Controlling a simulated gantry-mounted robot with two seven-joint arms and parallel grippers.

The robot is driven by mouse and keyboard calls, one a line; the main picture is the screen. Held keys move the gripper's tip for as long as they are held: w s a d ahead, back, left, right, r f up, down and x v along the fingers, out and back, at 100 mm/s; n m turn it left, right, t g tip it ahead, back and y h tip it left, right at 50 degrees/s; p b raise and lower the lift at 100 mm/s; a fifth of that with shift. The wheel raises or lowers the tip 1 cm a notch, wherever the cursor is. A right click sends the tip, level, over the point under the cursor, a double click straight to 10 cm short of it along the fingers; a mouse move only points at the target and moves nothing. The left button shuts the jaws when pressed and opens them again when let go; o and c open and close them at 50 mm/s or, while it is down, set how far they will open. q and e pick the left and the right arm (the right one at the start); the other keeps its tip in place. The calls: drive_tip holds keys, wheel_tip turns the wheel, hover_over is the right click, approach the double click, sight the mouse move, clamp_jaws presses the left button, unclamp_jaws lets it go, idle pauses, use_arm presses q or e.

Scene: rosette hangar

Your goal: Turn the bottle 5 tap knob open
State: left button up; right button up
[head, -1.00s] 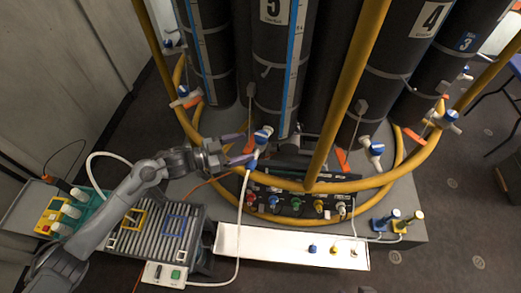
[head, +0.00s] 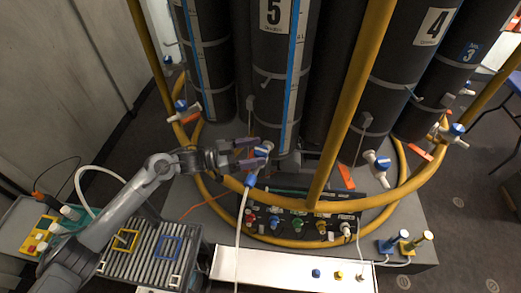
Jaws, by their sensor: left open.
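Bottle 5 (head: 266,98) is a tall dark cylinder with a white "5" label and a blue strip down its side. The fingers partly hide the tap body. A blue connector (head: 253,174) with a white hose hangs just below. My right gripper is out of view.
The yellow ring rail (head: 375,204) and an upright yellow post (head: 345,110) stand in front of the bottles. Below is a black panel with coloured knobs (head: 297,227). A white tray (head: 245,264) and a slatted rack (head: 140,262) lie at the front. Bottle 4 (head: 400,75) stands right.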

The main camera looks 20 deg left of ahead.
use_arm(q)
drive_tip(key=shift+x, duration=1.15)
drive_tip(key=c, duration=1)
